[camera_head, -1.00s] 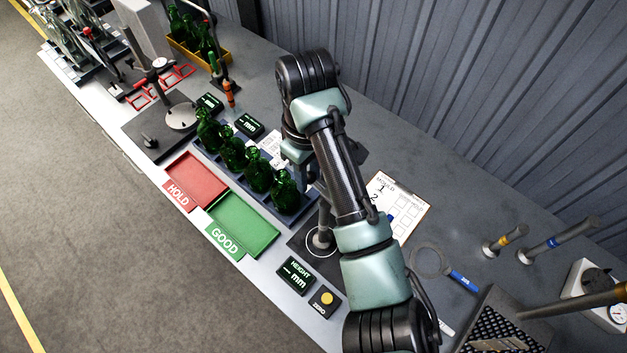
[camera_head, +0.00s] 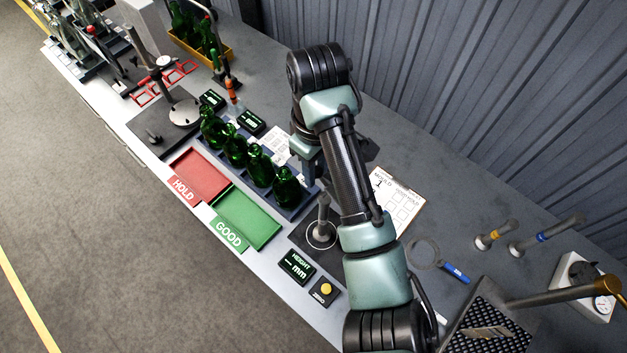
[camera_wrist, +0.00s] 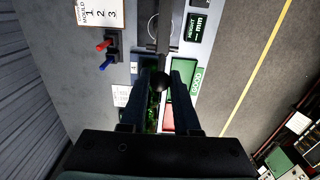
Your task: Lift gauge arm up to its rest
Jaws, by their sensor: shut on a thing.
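The height gauge stands on a dark plate, and its grey post (camera_head: 322,222) rises beside my forearm in the head view. In the wrist view the gauge arm (camera_wrist: 162,40) runs down the picture to a dark round knob (camera_wrist: 160,82). My gripper (camera_wrist: 161,76) has a finger on each side of this knob and is shut on it. In the head view my gripper (camera_head: 308,165) is largely hidden by my own arm, so the arm's tilt and its rest cannot be made out. The height display (camera_head: 297,267) shows dashes and "mm".
Green bottles (camera_head: 261,168) stand in a row beside the gauge. The red HOLD tray (camera_head: 200,175) and green GOOD tray (camera_head: 248,217) lie in front, empty. A yellow zero button (camera_head: 325,289) is near the front edge. A clipboard (camera_head: 400,203) lies behind my arm.

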